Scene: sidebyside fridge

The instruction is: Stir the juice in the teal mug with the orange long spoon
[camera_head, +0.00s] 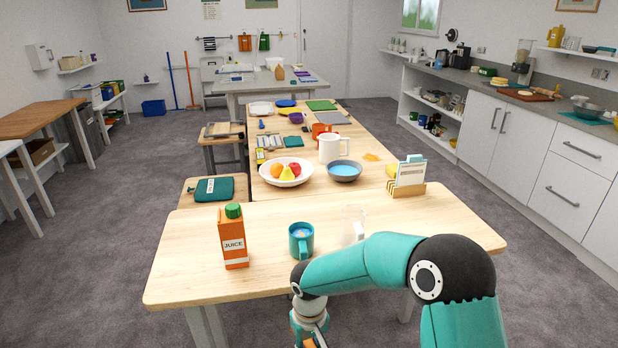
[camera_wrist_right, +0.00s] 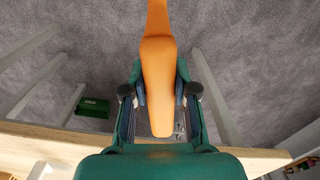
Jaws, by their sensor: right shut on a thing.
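The teal mug (camera_head: 301,241) stands upright on the near wooden table in the head view, its handle facing me. My right gripper (camera_wrist_right: 159,92) is shut on the orange long spoon (camera_wrist_right: 157,60) in the right wrist view. In the head view, my right arm bends over the table's front edge, with its wrist low in front of the mug, so the spoon is clear of the mug. My left gripper is in neither view.
A clear glass-like vessel (camera_head: 353,224) stands right of the mug, close to my right arm. The table's left end is clear.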

